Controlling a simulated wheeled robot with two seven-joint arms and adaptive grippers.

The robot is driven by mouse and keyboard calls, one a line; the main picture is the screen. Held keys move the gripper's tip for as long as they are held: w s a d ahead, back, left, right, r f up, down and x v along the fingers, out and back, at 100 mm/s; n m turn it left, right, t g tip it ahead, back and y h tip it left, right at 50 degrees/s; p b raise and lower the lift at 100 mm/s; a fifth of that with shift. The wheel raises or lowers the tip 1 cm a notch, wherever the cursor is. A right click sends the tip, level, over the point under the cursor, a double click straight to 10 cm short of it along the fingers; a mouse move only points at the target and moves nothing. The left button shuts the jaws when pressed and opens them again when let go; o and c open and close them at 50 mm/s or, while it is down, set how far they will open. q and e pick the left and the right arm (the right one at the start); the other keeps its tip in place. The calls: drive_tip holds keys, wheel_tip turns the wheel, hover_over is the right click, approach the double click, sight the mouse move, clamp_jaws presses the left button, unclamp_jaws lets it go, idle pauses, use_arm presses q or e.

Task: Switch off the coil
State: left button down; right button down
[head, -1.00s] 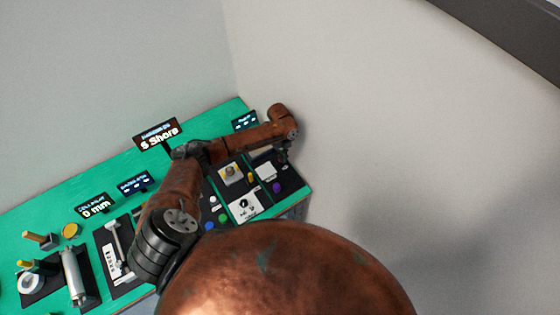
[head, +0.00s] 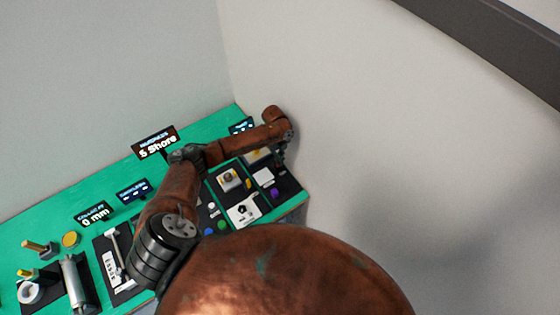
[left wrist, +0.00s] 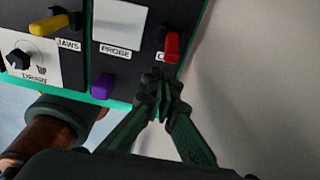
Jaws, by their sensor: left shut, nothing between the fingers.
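A red switch lever (left wrist: 172,47) stands on the dark panel in the left wrist view. A label beside it shows only a "C"; the rest is hidden. My left gripper (left wrist: 160,82) is shut and empty, its tips just below the lever in the picture. I cannot tell whether they touch it. In the head view the left gripper (head: 280,160) is small, over the right end of the green bench (head: 95,188), and the red lever cannot be made out there. My right gripper is not in view.
A purple knob (left wrist: 103,86) is left of the gripper, near the "PROBE" label. A yellow lever (left wrist: 50,24) by "JAWS" and a black dial (left wrist: 19,59) are further left. Display signs (head: 154,143) stand along the bench's back. A bare wall lies right of the bench.

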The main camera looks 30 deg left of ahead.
use_arm(q)
wheel_tip(320, 180, up, 10)
drive_tip(key=a+p, duration=0.1)
drive_tip(key=p, duration=0.6)
drive_tip(key=shift+w+a, duration=0.35)
drive_tip(key=shift+w, duration=0.1)
drive_tip(key=shift+f, duration=0.15)
